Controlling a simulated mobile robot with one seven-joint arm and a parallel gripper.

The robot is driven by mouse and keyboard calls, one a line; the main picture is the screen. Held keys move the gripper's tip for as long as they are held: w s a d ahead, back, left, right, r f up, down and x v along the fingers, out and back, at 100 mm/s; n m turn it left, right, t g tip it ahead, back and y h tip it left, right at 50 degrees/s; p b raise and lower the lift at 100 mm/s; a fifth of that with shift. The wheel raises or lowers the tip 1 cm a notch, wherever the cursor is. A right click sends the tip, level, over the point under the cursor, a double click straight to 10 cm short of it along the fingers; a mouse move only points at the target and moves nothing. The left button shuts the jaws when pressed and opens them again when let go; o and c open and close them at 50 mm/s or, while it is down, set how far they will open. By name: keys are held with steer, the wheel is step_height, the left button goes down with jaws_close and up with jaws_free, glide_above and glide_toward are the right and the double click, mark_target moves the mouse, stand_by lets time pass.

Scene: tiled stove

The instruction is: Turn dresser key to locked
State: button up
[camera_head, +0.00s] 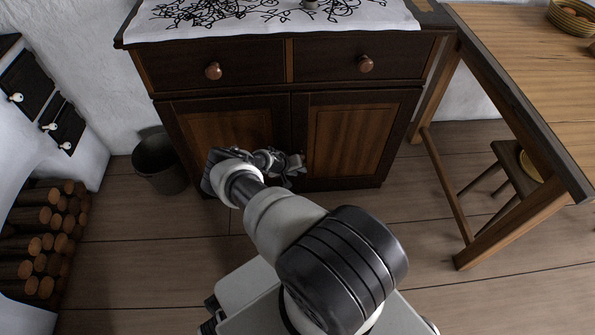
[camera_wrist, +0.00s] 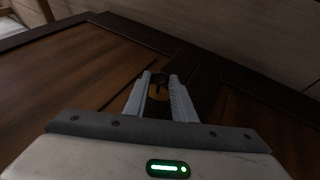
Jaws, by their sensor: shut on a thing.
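The dresser (camera_head: 290,110) stands ahead in the head view, dark wood with two drawers above two panelled doors. My gripper (camera_head: 300,163) is at the meeting edge of the two doors. In the wrist view my gripper (camera_wrist: 158,80) has its two grey fingers close around the dresser key (camera_wrist: 158,78), a small dark piece in front of a round brass-coloured plate. The fingers are shut on the key. The key's exact angle is hard to make out in the dim light. In the head view the key is hidden by my gripper.
A wooden table (camera_head: 530,90) stands at the right, with a stool (camera_head: 508,160) beneath it. A dark bucket (camera_head: 160,163) stands left of the dresser. Stacked logs (camera_head: 40,240) lie at the far left below the stove (camera_head: 45,105). The floor between is clear.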

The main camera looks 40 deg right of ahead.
steer(key=shift+s+d+r+m+t+y+p, duration=0.15)
steer(key=shift+d+r+t+y+p, duration=0.1)
steer(key=shift+y+p, duration=0.2)
steer(key=shift+s+d+r+m+t+y+p, duration=0.15)
steer(key=shift+t+y+p, duration=0.15)
steer(key=shift+y, duration=0.25)
steer(key=shift+d+f+m+t+y+p, duration=0.15)
steer(key=shift+t+y+p, duration=0.15)
steer(key=shift+y, duration=0.25)
steer(key=shift+d+m+t+y+p, duration=0.15)
steer(key=shift+t+y, duration=0.2)
steer(key=shift+y, duration=0.2)
steer(key=shift+a, duration=0.1)
steer(key=o, duration=1.1)
steer(key=shift+c, duration=0.2)
steer(key=p+v, duration=0.6)
steer(key=v, duration=1.1)
steer(key=shift+s+d, duration=0.25)
